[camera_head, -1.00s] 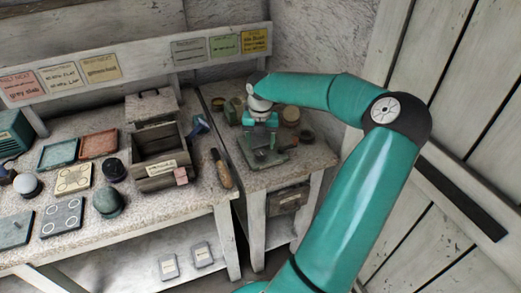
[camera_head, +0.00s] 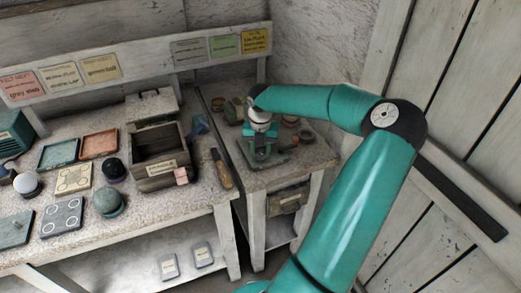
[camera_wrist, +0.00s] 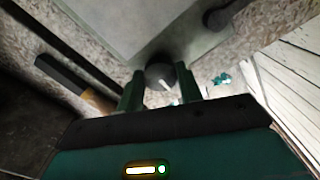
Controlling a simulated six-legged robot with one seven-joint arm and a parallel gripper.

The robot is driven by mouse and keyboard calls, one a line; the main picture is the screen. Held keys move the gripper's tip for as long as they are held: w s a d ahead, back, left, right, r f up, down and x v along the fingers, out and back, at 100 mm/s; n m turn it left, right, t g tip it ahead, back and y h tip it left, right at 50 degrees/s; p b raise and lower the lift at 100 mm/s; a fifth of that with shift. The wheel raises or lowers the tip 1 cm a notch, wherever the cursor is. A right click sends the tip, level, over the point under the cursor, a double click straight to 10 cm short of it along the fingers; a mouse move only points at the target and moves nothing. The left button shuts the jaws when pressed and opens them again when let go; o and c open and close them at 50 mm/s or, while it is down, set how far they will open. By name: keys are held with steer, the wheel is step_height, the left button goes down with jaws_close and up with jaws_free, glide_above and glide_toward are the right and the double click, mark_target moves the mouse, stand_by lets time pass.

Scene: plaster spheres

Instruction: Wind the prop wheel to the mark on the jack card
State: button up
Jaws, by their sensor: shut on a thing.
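My gripper (camera_head: 262,133) is at the green metal device (camera_head: 264,155) on the small side table, pointing down. The wheel sits at the edge of a grey plate (camera_wrist: 140,25). In the head view the wheel is hidden by my wrist. Several cards hang on the back rail, including a yellow one (camera_head: 255,41) above the side table. Their small writing is too blurred for me to tell which is the jack card.
A wooden-handled tool (camera_head: 221,170) lies at the bench's right edge, beside an open wooden box (camera_head: 158,178). Small round jars (camera_head: 289,121) stand behind the device. A plank wall is at right.

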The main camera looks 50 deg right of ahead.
steer(key=shift+m, duration=0.4)
